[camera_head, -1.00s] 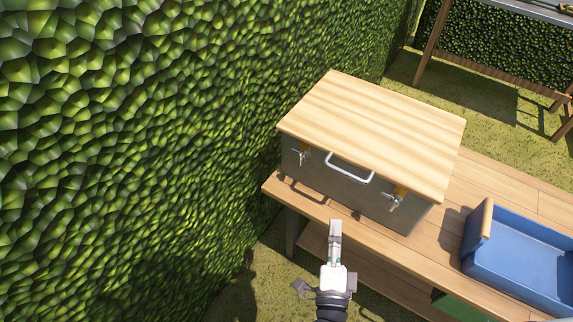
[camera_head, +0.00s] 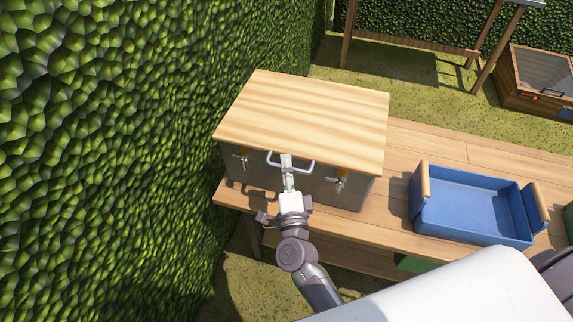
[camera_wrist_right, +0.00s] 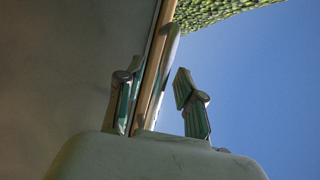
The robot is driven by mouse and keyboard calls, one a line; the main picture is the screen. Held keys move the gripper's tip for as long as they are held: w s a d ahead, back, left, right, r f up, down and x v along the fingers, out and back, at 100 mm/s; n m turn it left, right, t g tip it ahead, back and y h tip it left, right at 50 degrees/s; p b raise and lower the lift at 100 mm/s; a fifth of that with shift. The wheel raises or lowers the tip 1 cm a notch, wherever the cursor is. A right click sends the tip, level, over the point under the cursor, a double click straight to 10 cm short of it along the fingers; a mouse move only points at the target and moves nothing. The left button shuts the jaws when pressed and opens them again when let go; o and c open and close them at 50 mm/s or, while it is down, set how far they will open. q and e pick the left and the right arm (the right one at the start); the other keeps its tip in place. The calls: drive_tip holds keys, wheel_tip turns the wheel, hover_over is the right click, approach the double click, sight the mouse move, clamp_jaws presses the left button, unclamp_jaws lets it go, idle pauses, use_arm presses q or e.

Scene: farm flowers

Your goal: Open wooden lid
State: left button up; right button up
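The wooden lid (camera_head: 305,108) lies flat and closed on a grey box (camera_head: 322,188) on the wooden bench. A light metal handle (camera_head: 307,169) sticks out at the front, below the lid's edge. My right gripper (camera_head: 286,162) is at the handle, its fingertips overlapping it in the head view. In the right wrist view, the gripper (camera_wrist_right: 158,90) has its fingers apart, with the handle (camera_wrist_right: 170,60) and the lid's edge (camera_wrist_right: 153,72) seen between them. Whether the fingers touch the handle I cannot tell. My left gripper is not in view.
Metal latches (camera_head: 340,182) sit on both sides of the box front. A blue crate (camera_head: 470,205) with wooden grips stands to the right on the bench (camera_head: 400,160). A green hedge (camera_head: 110,150) is close on the left. A wooden planter box (camera_head: 540,85) stands at the back right.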

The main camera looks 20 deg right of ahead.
drive_tip(key=shift+w, duration=0.1)
drive_tip(key=shift+c, duration=0.3)
drive_tip(key=c, duration=0.6)
clamp_jaws()
